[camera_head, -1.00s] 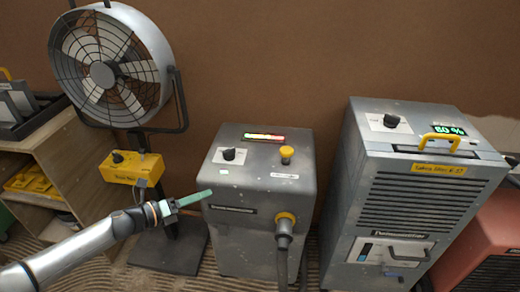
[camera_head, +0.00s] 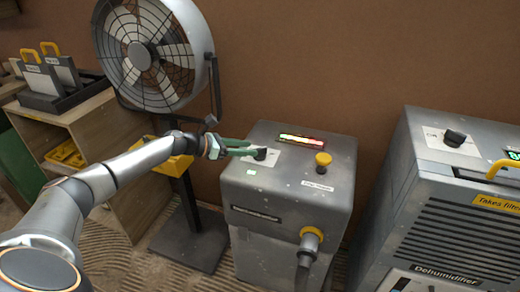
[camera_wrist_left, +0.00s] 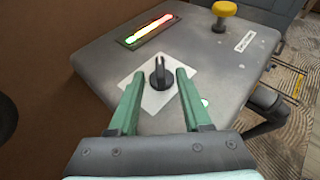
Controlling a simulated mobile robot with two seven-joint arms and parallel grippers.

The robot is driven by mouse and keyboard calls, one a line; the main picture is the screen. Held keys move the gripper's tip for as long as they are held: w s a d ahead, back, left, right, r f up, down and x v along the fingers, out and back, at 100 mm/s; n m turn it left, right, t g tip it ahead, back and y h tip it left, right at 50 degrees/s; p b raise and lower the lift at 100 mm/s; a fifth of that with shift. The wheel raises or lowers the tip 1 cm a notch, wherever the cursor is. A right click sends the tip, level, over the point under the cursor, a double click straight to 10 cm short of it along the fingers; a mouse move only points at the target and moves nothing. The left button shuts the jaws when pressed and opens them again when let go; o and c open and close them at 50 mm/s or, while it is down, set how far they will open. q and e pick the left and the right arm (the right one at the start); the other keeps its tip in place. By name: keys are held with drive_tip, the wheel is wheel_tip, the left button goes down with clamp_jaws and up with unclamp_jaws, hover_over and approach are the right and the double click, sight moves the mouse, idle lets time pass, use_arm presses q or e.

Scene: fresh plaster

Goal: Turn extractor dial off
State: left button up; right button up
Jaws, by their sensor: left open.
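The extractor (camera_head: 285,215) is a grey box in the middle of the head view. Its black dial (camera_head: 261,154) stands on a white label on the top's left part. In the left wrist view the dial (camera_wrist_left: 160,74) stands just ahead of and between the green fingertips. My left gripper (camera_head: 252,148) comes in from the left at the dial; in the left wrist view the gripper (camera_wrist_left: 160,85) is open, with a finger to either side of the dial, and I see no contact. My right gripper is not in view.
A lit indicator bar (camera_head: 300,141) and a yellow button (camera_head: 323,159) are on the extractor's top. A hose joins its front. A fan (camera_head: 150,55) stands at the left behind my arm, and a dehumidifier (camera_head: 440,215) stands at the right.

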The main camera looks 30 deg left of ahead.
sight(258, 149)
use_arm(q)
drive_tip(key=x, duration=0.5)
drive_tip(key=shift+w+b, duration=0.1)
drive_tip(key=shift+b, duration=0.2)
drive_tip(key=shift+c, duration=0.4)
clamp_jaws()
